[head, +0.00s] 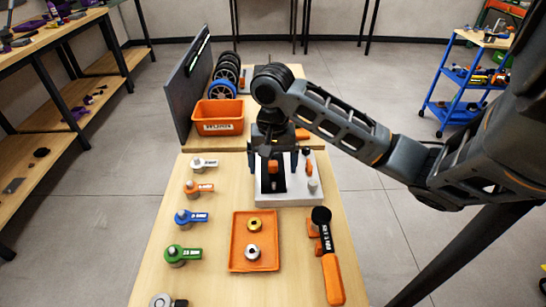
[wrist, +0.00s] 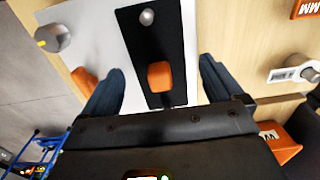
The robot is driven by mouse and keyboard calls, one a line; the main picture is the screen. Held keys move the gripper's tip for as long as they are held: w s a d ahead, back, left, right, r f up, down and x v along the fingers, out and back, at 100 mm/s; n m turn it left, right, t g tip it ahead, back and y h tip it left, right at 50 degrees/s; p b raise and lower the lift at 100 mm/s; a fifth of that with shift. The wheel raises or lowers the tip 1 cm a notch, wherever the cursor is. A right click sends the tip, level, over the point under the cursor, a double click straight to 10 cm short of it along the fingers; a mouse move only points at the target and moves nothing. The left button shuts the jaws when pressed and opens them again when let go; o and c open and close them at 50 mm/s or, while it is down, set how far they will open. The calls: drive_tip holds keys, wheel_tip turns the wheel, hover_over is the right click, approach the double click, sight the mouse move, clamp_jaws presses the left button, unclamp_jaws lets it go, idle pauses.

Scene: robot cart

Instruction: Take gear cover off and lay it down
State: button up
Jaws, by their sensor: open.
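The gear cover appears to be the dark plate with an orange block-like handle in the wrist view (wrist: 160,76), lying on a pale base (wrist: 90,35). In the head view the pale base (head: 288,200) stands on the wooden table, and my arm partly hides the cover. My gripper (head: 273,170) is over the base, pointing down. In the wrist view my gripper (wrist: 160,85) is open, with one dark finger on each side of the orange handle and visible gaps between. The handle is not held.
An orange tray (head: 236,262) with two small round parts lies in front. Several colored-handled tools line the table's left side. An orange-and-black tool (head: 330,265) lies right. An orange bin (head: 218,114) and wheels (head: 222,82) stand behind. Bare wood shows left of the base.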

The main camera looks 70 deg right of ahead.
drive_tip(key=shift+c, duration=0.3)
drive_tip(key=shift+r, duration=0.1)
drive_tip(key=c, duration=1.2)
